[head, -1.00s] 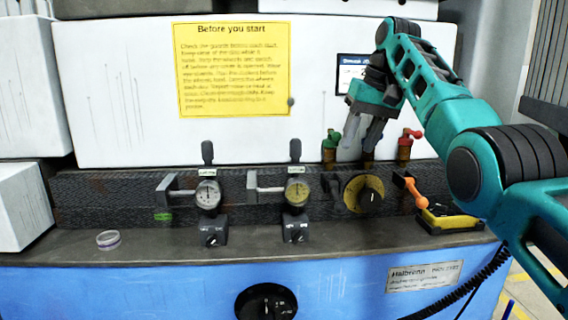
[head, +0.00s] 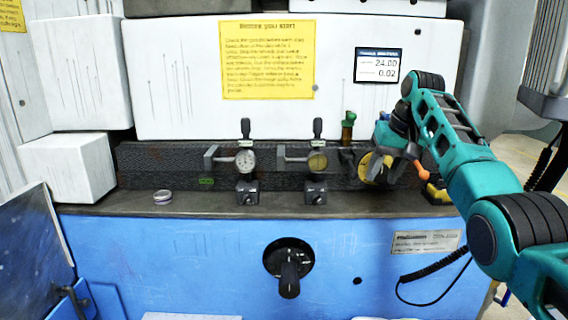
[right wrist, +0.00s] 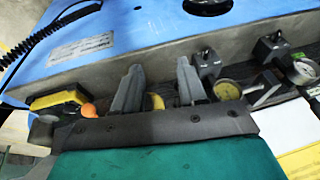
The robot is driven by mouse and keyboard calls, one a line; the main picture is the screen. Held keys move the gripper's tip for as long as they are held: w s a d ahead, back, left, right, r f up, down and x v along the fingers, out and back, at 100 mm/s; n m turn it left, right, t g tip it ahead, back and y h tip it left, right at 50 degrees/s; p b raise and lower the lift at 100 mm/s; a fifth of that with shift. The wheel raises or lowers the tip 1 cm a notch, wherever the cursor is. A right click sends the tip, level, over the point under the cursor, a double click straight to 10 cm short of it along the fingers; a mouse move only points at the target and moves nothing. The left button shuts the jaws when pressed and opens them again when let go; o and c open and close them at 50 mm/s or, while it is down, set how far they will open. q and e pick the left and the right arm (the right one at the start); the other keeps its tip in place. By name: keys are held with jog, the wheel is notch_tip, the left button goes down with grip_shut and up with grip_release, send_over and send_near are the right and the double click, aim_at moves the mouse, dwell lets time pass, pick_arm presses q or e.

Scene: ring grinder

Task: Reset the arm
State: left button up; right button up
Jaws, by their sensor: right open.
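My right arm comes in from the right in the head view. Its teal right gripper (head: 388,172) is in front of the yellow dial (head: 366,166) and hides part of it. In the right wrist view the two grey fingers of the gripper (right wrist: 158,88) stand apart with nothing held between them. A bit of yellow, likely the dial (right wrist: 154,101), shows behind the fingers. An orange-tipped lever (head: 419,168) is just right of the gripper; its orange end also shows in the right wrist view (right wrist: 89,110). My left gripper is not in view.
Two gauges, one white-faced (head: 245,161) and one yellow-faced (head: 317,163), stand on the dark rail. A small ring (head: 163,197) lies on the ledge at left. A black rotary knob (head: 289,270) is on the blue front. A screen (head: 378,66) reads 24.00 and 0.02.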

jog(key=s+f+t+h+p, duration=0.15)
jog(key=s+f, duration=0.25)
jog(key=f, duration=1.1)
jog(key=s+f+t+p, duration=0.15)
jog(key=s+f, duration=0.25)
jog(key=f, duration=1)
jog(key=s+a+f+n+t+y+p, duration=0.1)
jog(key=s+f+t, duration=0.15)
jog(key=s, duration=0.75)
jog(key=s+a+f+n+t+p, duration=0.1)
jog(key=s+f, duration=0.3)
jog(key=s, duration=0.5)
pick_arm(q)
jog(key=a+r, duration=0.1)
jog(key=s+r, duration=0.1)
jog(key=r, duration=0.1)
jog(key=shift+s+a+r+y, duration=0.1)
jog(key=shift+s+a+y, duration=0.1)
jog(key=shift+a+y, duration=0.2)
pick_arm(e)
jog(key=s+a+r, duration=0.2)
jog(key=s+r, duration=0.1)
jog(key=s, duration=0.7)
jog(key=shift+n+t+y, duration=0.3)
jog(key=shift+t+y, duration=0.05)
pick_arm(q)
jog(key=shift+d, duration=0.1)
pick_arm(e)
jog(key=shift+s, duration=0.1)
